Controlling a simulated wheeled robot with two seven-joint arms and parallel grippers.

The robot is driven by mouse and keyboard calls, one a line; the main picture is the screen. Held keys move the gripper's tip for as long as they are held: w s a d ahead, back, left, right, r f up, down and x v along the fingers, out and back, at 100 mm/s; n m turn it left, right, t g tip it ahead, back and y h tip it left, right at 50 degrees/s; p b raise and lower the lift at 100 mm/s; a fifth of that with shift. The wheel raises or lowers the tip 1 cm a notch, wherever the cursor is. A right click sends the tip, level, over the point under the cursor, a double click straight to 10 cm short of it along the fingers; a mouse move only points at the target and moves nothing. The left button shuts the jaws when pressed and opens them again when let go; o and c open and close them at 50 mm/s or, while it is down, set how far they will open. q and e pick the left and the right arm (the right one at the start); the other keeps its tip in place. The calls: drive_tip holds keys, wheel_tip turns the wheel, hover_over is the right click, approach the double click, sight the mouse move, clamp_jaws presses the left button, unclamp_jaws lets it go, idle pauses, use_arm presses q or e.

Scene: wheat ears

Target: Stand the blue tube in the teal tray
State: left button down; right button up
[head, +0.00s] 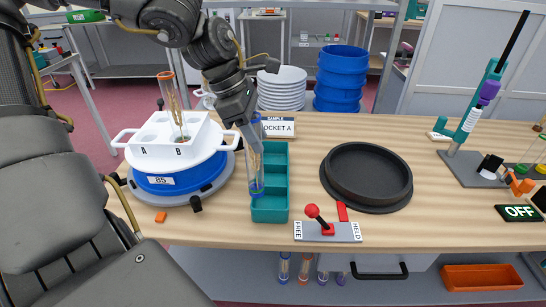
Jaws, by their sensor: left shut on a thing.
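The blue tube (255,165) is clear with blue ends and something pale inside. My left gripper (248,117) is shut on its upper end and holds it nearly upright, leaning slightly. The teal tray (281,160) stands on the table, a long narrow tray with compartments in a row from back to front. The tube's lower end overlaps the left side of the tray near its front compartment. I cannot tell whether it is inside or in front of the wall, or touching. My right gripper is not in view.
Left of the tray, a white rack (165,140) holding an orange-capped tube stands on a blue-and-white round vessel (170,180). A black round dish (367,177) is to the right. A red-knobbed lever plate (328,231) sits in front. A sign (279,128) stands behind the tray.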

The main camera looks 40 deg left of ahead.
use_arm(q)
drive_tip(key=w+d+f, duration=0.1)
drive_tip(key=w+f, duration=0.3)
drive_tip(key=f, duration=0.4)
drive_tip(key=shift+f, duration=0.15)
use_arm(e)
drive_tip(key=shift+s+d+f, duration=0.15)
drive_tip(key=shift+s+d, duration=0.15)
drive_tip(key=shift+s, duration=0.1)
use_arm(q)
drive_tip(key=shift+d, duration=0.1)
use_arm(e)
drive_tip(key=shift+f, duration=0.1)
use_arm(q)
drive_tip(key=shift+f, duration=0.1)
drive_tip(key=c, duration=1.1)
unclamp_jaws()
drive_tip(key=shift+o, duration=0.8)
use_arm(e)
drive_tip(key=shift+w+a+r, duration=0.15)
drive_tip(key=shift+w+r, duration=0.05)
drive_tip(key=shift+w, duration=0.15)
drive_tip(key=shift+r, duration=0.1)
